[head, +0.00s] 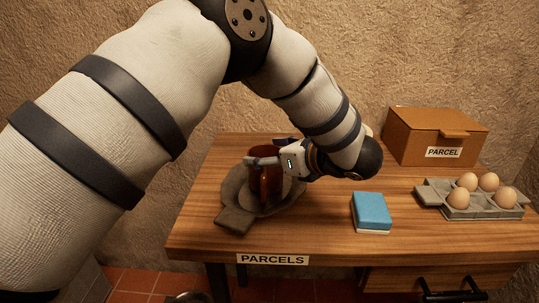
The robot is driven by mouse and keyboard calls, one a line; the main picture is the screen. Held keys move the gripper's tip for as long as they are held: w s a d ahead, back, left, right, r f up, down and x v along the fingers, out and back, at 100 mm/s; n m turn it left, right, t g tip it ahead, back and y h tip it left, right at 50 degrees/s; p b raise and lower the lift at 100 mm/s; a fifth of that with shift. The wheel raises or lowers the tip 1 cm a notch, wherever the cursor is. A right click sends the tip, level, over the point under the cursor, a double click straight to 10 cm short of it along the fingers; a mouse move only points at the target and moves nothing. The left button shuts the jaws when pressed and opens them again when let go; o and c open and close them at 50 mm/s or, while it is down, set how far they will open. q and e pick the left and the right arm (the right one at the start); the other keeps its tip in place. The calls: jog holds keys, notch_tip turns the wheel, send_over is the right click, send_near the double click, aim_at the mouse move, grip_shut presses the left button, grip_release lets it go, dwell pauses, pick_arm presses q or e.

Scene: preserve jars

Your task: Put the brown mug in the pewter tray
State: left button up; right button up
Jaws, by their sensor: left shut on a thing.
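The brown mug (266,182) is a dark reddish-brown cup at the left of the wooden table. It stands roughly upright over the pewter tray (236,219), a round grey dish with a flat tab at its front left. I cannot tell whether the mug's base touches the tray. My left gripper (272,163) reaches in from the right side of the mug and is shut on it, near its upper part. Part of the mug is hidden by the fingers. My right gripper is not in view.
A blue sponge (371,211) with a pale underside lies right of the tray. A grey egg carton (459,212) with several eggs is at the right. A brown box (432,138) labelled PARCEL stands at the back right. The table's front edge (340,252) bears a PARCELS label.

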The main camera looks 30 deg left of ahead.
pick_arm(q)
jog(key=shift+r, duration=0.15)
jog(key=o, duration=1.9)
jog(key=shift+o, duration=0.2)
jog(key=shift+d+r, duration=0.1)
jog(key=shift+d, duration=0.1)
jog(key=v, duration=1.1)
jog(key=shift+d, duration=0.3)
jog(key=shift+s, duration=0.15)
